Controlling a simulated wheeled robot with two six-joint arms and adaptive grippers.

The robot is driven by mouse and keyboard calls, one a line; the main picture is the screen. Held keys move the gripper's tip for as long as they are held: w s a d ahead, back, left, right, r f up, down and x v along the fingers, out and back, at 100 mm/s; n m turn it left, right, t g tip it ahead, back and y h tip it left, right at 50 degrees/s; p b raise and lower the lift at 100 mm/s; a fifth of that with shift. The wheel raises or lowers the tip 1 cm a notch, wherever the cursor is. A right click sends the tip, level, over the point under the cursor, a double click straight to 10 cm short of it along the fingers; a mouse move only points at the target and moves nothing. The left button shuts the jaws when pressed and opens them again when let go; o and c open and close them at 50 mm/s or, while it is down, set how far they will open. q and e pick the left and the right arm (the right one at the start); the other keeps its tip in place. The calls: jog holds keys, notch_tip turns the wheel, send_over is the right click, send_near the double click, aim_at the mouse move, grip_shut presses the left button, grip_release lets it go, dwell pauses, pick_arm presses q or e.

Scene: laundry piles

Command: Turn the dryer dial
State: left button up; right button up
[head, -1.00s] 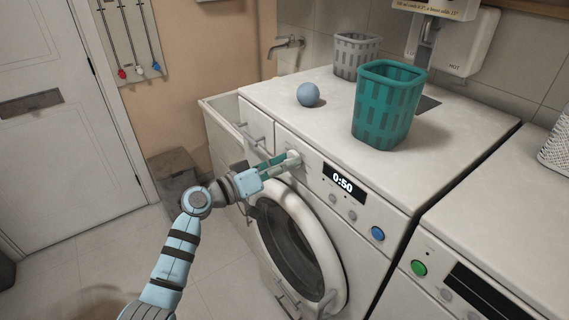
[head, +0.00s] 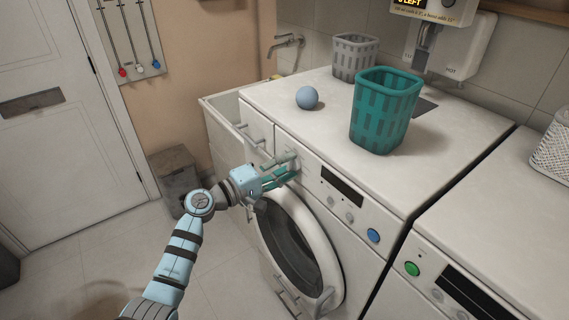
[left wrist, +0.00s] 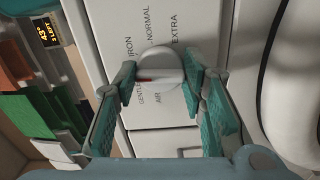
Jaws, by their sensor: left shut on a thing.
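The dryer dial (left wrist: 160,68) is a round pale grey knob with a red mark, set on the white panel. It sits between the fingertips of my left gripper (left wrist: 158,82) in the left wrist view. The labels IRON, NORMAL, EXTRA, GENTLE and AIR surround it, and the red mark lies on the side near GENTLE. In the head view my left gripper (head: 284,170) is at the front panel of the white machine (head: 435,165), and its fingers hide most of the dial. It is shut on the dial. My right gripper is not in view.
A teal basket (head: 385,110), a grey basket (head: 354,57) and a blue ball (head: 307,98) stand on top. The panel display (head: 342,186) is dark, with a blue button (head: 373,235) beyond it. A second machine (head: 480,245) adjoins at right. Floor at left is mostly clear.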

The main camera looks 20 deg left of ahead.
pick_arm(q)
jog(key=shift+n, duration=0.6)
jog(key=o, duration=1.2)
jog(key=shift+c, duration=0.2)
jog(key=v, duration=1.2)
